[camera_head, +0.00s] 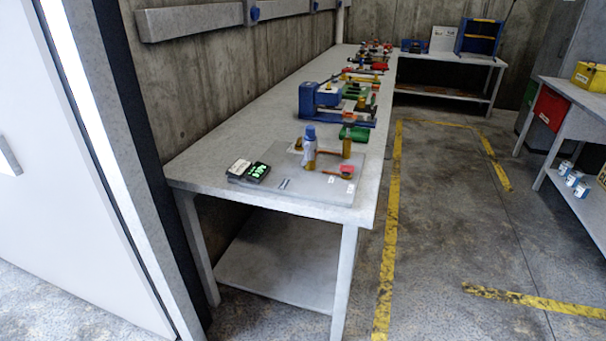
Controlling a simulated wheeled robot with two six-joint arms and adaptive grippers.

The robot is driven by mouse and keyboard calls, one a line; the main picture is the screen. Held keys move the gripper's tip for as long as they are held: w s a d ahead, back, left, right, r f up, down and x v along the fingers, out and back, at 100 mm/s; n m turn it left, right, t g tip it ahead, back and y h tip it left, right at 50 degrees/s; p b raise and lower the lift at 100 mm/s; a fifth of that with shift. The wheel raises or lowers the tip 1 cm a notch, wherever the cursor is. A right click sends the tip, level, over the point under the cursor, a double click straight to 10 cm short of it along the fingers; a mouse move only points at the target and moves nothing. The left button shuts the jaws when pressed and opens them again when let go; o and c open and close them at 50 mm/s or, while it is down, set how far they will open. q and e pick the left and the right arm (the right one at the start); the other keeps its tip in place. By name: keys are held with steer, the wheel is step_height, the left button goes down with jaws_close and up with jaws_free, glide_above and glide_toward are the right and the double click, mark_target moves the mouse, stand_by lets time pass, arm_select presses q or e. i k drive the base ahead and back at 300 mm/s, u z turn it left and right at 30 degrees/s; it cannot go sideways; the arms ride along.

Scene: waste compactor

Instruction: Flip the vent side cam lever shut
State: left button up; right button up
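A grey base plate (300,185) lies on the near end of a long grey workbench (228,133). A blue-capped bottle-like part (309,148) stands upright on it. To its right is a brass-coloured post (347,148). An orange-brown bar (325,153) runs between them. A red-pink piece (346,171) sits at the plate's right side, with another thin orange bar (331,173) beside it. I cannot tell which of these, if any, is the vent side cam lever, or its position. Neither of my grippers is in view.
A black display with green digits (257,171) sits at the plate's left. A blue machine (322,99) and several coloured fixtures stand farther along the bench. A pale panel (85,190) fills the left. Floor right of the bench (445,210) is clear.

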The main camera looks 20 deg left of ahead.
mark_target(304, 162)
steer(key=z, duration=0.75)
steer(key=i, duration=1.15)
steer(key=u, duration=0.9)
steer(key=i, duration=0.45)
steer(key=u, duration=0.5)
